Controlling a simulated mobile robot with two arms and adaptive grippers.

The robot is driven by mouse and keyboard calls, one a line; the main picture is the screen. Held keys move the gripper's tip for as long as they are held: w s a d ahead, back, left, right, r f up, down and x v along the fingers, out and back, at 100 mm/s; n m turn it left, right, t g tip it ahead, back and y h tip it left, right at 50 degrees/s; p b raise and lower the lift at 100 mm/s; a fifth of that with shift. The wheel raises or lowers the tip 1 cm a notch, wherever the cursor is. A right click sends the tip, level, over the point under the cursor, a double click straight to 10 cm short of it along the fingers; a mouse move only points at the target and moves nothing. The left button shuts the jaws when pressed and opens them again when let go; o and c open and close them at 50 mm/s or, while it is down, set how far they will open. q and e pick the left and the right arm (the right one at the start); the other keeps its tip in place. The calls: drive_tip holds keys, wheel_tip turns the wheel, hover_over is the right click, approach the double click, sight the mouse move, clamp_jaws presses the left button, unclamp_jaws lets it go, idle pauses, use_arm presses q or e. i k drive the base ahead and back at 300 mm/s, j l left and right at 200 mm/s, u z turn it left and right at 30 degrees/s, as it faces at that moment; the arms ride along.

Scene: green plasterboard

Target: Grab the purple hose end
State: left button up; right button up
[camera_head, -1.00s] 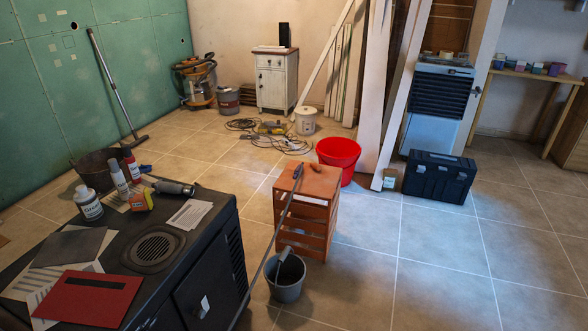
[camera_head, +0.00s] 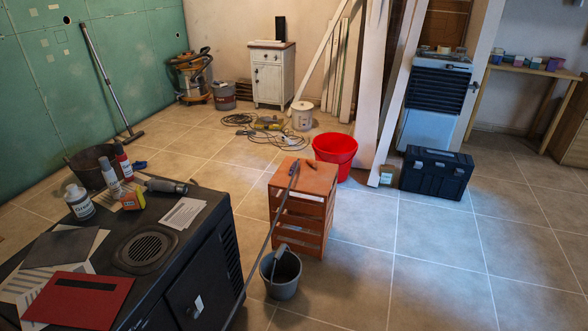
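I cannot make out a purple hose end in the head view. A canister vacuum (camera_head: 188,82) stands at the back left, against the end of the green wall. A dark hose (camera_head: 206,62) curves at its upper right side; its end is too small to tell. Dark cables or hoses (camera_head: 262,133) lie in loose coils on the tiles to the right of the vacuum. Neither of my grippers shows in this view.
A black stove-like unit (camera_head: 185,262) fills the lower left, with bottles on top. A wooden crate (camera_head: 312,182), grey bucket (camera_head: 283,283), red bucket (camera_head: 336,150) and black toolbox (camera_head: 437,174) stand on the floor. The tiles (camera_head: 455,260) at lower right are clear.

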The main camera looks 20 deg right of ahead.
sight(293, 167)
drive_tip(key=i+l, duration=0.55)
drive_tip(key=l, duration=0.3)
drive_tip(key=i+l, duration=0.6)
drive_tip(key=l, duration=0.2)
